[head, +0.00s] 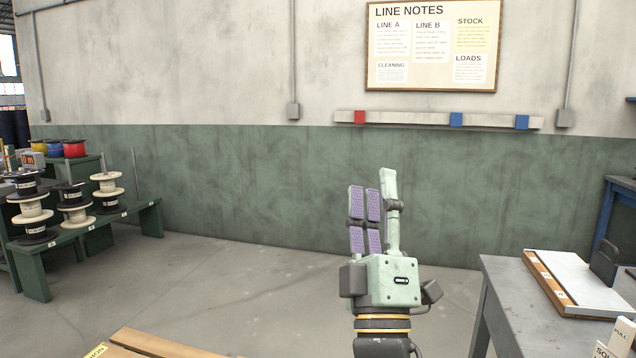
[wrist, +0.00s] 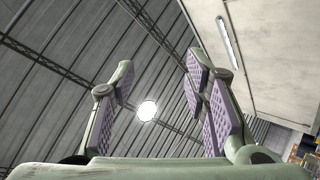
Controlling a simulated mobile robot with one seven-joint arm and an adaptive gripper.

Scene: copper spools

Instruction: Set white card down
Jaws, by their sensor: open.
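My gripper (head: 376,188) points straight up in the middle of the head view, in front of the green wall, with purple pads on its fingers. It is open and holds nothing. In the wrist view its fingers (wrist: 158,70) stand apart with only the roof and a lamp between them.
A grey table (head: 500,287) stands at the right, bearing a white-topped board (head: 578,280) with a wooden edge and a dark upright piece. A green bench (head: 92,238) with stacked spools (head: 74,205) stands left. A cardboard box (head: 112,352) is at the bottom. Floor between is clear.

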